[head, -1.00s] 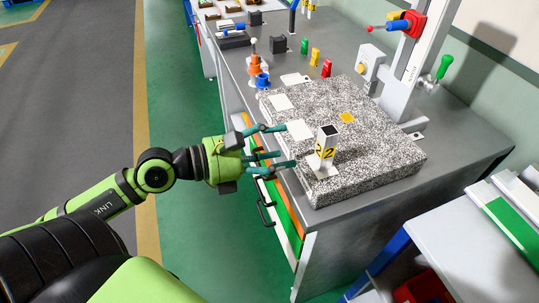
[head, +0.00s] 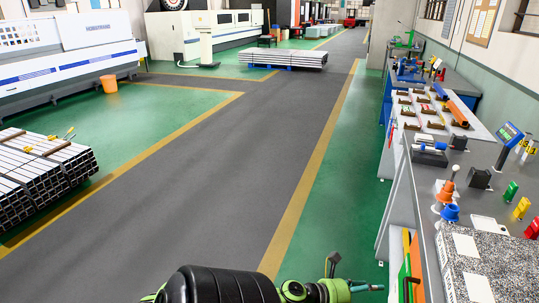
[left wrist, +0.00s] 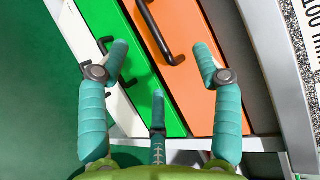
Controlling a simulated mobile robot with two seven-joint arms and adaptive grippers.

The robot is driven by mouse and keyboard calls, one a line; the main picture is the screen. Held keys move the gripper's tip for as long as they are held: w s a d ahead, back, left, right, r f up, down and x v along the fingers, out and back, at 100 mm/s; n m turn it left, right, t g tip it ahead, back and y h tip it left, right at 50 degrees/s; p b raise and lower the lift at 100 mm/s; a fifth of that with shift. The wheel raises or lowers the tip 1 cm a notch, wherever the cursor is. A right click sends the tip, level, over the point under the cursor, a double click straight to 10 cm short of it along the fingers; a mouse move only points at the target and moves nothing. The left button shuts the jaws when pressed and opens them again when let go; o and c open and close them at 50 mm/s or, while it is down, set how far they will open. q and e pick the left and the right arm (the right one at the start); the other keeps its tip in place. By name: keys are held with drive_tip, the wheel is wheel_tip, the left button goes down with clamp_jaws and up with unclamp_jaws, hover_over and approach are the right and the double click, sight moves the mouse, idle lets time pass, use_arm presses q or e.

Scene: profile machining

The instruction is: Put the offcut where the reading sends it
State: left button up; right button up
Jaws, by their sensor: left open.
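The offcut is not in view now; a second ago the head view showed an upright silver tube piece with a yellow number label on the granite plate. The speckled plate (head: 493,244) shows only in part at the lower right. A blue-screened display (head: 509,133) stands at the right; its reading is too small to make out. My left gripper (head: 350,277) is open at the bottom of the head view. In the left wrist view its teal fingers (left wrist: 164,75) are spread and empty over green (left wrist: 135,65) and orange (left wrist: 185,90) drawer fronts. My right gripper is not in view.
Farther back is a table with brown holders (head: 411,111).

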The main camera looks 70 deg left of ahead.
use_arm(q)
drive_tip(key=s+d+f+n+g+y, duration=0.15)
drive_tip(key=s+f+n, duration=0.25)
drive_tip(key=f, duration=0.4)
drive_tip(key=s+f+n+g+y, duration=0.1)
drive_tip(key=s+f+n+g, duration=0.3)
drive_tip(key=f, duration=0.4)
drive_tip(key=s+d+f+n+g+y, duration=0.1)
drive_tip(key=s+f+n, duration=0.35)
drive_tip(key=f, duration=0.45)
drive_tip(key=s+d+f+n+g, duration=0.2)
drive_tip(key=s+d+f, duration=0.2)
drive_tip(key=s, duration=0.3)
drive_tip(key=s+d+f+n+g+h, duration=0.1)
drive_tip(key=s+d+f+n+g, duration=0.2)
drive_tip(key=s+d+f, duration=0.2)
drive_tip(key=s+d+f+n+g+h, duration=0.1)
drive_tip(key=s+d+f, duration=0.3)
drive_tip(key=s, duration=0.6)
drive_tip(key=shift+s+d+f+n+g, duration=0.15)
drive_tip(key=shift+s+d+n+g, duration=0.2)
drive_tip(key=shift+d+n+g, duration=0.25)
drive_tip(key=shift+a, duration=0.1)
